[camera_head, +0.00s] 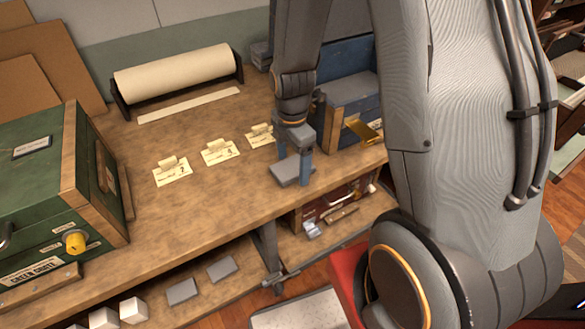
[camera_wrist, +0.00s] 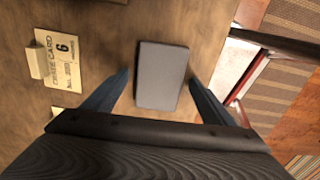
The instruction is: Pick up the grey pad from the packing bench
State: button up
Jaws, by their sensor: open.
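The grey pad (camera_head: 288,173) lies flat on the packing bench (camera_head: 216,216), near its front right edge. In the wrist view the pad (camera_wrist: 162,76) shows as a dark grey rectangle between and just beyond my fingertips. My gripper (camera_head: 295,165) is open right over the pad, with one blue finger on each side. In the wrist view the fingers of my gripper (camera_wrist: 160,78) stand apart, with a gap on both sides of the pad. Whether the fingertips touch the bench cannot be told.
Numbered cards (camera_head: 220,152) lie left of the pad. A green crate (camera_head: 40,190) stands at the left and a blue box (camera_head: 350,105) close on the right. A paper roll (camera_head: 175,75) is at the back. More grey pads (camera_head: 222,268) lie on the lower shelf.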

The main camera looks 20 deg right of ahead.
jog(key=c, duration=1.1)
